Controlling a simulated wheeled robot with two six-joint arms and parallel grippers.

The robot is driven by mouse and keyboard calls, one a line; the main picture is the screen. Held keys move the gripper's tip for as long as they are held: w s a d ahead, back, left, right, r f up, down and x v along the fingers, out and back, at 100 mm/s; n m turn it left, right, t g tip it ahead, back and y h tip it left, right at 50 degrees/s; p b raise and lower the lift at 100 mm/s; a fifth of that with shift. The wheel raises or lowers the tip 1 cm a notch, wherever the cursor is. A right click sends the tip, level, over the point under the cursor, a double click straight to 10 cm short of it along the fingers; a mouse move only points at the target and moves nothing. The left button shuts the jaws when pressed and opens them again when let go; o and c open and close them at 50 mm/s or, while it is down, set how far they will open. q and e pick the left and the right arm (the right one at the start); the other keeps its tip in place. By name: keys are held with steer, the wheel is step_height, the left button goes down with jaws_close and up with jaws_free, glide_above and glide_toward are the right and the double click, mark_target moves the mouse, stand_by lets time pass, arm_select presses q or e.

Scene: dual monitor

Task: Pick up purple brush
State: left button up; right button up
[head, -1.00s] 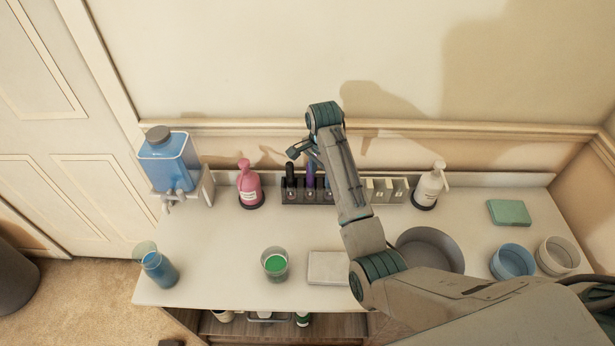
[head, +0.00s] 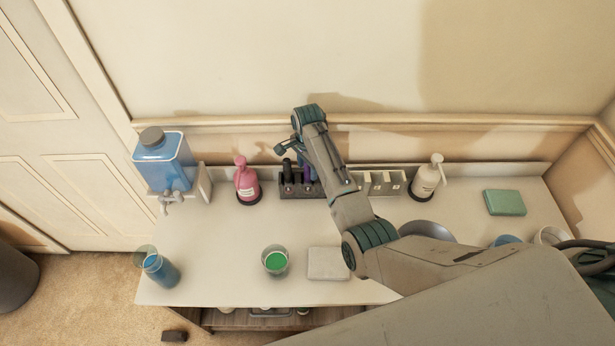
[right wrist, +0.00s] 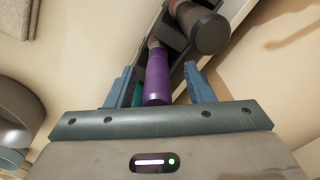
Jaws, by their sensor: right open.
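The purple brush (head: 307,174) stands upright in the dark rack (head: 313,188) at the back of the counter, partly hidden by my right arm in the head view. In the right wrist view its purple handle (right wrist: 158,78) lies between the two blue fingers of my right gripper (right wrist: 160,70), with the fingers apart. In the head view the right gripper (head: 290,148) is just above the rack. A black brush (head: 288,172) stands left of the purple one; a dark handle end (right wrist: 205,30) shows close by in the wrist view. My left gripper is not in view.
A pink pump bottle (head: 246,183) stands left of the rack, and a white pump bottle (head: 427,180) stands to its right. The wall is close behind. A green cup (head: 275,261), white box (head: 328,263) and blue cup (head: 160,270) stand nearer the front.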

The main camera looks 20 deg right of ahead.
steer(key=shift+s+f, duration=0.2)
steer(key=shift+f, duration=0.8)
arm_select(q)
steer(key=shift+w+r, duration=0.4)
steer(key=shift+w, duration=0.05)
arm_select(e)
steer(key=c, duration=1)
